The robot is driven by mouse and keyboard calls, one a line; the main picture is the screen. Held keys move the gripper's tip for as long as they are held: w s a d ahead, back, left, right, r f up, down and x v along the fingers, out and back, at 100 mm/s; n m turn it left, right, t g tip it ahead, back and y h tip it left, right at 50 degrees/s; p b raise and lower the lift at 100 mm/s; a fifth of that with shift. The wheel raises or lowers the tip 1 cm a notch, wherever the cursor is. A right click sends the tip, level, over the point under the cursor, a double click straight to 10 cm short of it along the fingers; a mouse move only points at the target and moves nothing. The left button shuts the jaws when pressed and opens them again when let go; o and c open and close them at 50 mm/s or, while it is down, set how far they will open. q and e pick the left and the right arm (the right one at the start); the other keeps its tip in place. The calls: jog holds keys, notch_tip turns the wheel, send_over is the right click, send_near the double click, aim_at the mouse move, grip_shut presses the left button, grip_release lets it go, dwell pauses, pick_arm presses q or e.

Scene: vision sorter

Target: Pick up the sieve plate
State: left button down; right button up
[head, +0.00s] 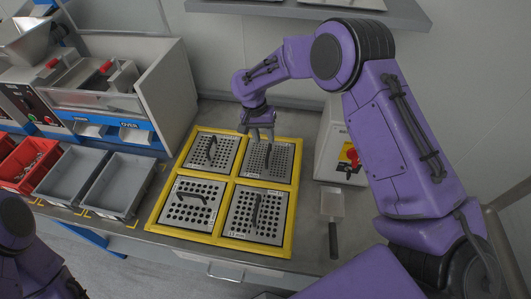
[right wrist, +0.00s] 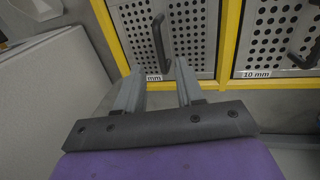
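Several square grey sieve plates with round holes and dark bar handles lie in a yellow frame (head: 236,184) on the bench. My right gripper (head: 261,137) is over the back right sieve plate (head: 279,162) and hides part of it. In the right wrist view the right gripper (right wrist: 160,68) is open, its two fingers apart with nothing between them. The dark handle (right wrist: 159,42) of a sieve plate (right wrist: 188,30) stands just beyond the fingertips. A neighbouring plate (right wrist: 268,50) is labelled 10 mm. My left gripper is out of view; only parts of the left arm show at lower left.
Grey bins (head: 118,184) and a red bin (head: 27,163) stand left of the frame, below a machine with a grey side panel (head: 168,95).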

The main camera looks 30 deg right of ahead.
aim_at(268, 151)
jog(key=f, duration=0.2)
jog(key=d+f+p, duration=0.1)
jog(key=f, duration=0.2)
jog(key=s+f+p, duration=0.1)
jog(key=f, duration=0.2)
jog(key=shift+d+f, duration=0.1)
jog(key=shift+d, duration=0.05)
grip_shut()
